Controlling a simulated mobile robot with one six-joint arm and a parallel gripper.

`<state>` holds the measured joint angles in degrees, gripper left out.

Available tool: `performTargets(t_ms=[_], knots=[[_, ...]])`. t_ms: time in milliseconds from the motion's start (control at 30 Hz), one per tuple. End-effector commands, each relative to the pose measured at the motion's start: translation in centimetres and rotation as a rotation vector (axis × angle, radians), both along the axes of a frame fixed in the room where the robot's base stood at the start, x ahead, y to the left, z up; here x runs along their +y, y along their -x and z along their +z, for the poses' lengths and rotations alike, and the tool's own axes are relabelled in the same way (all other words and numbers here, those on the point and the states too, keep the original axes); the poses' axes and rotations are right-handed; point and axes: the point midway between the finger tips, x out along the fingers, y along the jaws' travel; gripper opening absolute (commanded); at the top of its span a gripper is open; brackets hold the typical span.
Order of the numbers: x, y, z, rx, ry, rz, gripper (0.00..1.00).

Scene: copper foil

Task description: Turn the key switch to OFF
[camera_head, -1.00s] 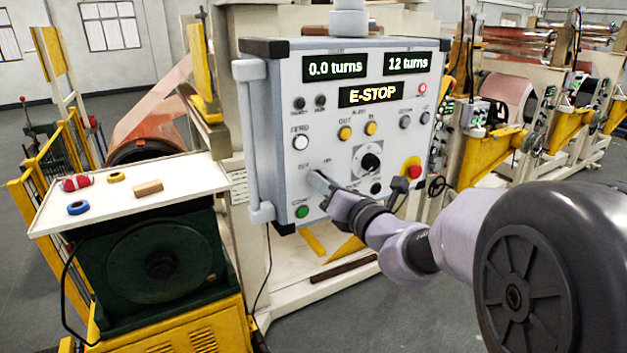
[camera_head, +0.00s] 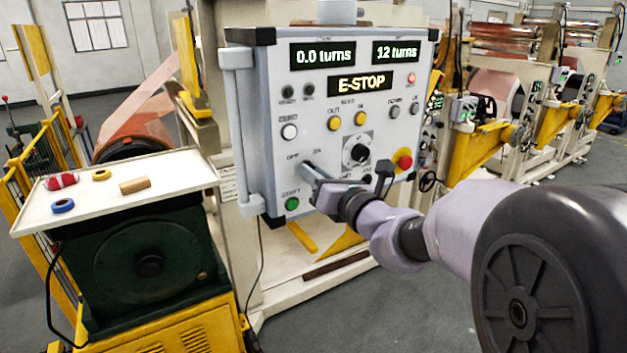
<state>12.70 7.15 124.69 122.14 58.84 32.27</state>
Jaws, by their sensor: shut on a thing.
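The key switch is on the lower left of the grey control panel (camera_head: 262,110), under the small OFF and ON labels. My gripper (camera_head: 309,172) reaches in from the right and is shut at the switch, directly below these labels. Its fingers cover the key, so the key's angle is hidden. The display (camera_head: 362,83) reads E-STOP.
A green button (camera_head: 292,204) sits just below the fingers. A black rotary knob (camera_head: 360,153) and a red emergency button (camera_head: 405,162) are to the right. A white table (camera_head: 110,203) with tape rolls and a small block stands at left.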

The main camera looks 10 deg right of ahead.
Motion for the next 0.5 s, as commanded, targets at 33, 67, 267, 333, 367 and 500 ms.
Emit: performTargets(t_ms=[33,67,267,333,367,500], knots=[[0.0,0.01,-0.44,-0.015,0.037,0.0,0.0],[0.01,0.02,-0.46,-0.024,0.065,-0.001,0.0],[0.02,0.04,-0.57,-0.084,0.246,-0.001,0.0],[0.01,0.02,-0.6,-0.105,0.309,-0.001,0.0],[0.01,0.03,-0.61,-0.113,0.335,-0.001,0.0],[0.02,0.03,-0.62,-0.152,0.456,-0.001,0.0]])
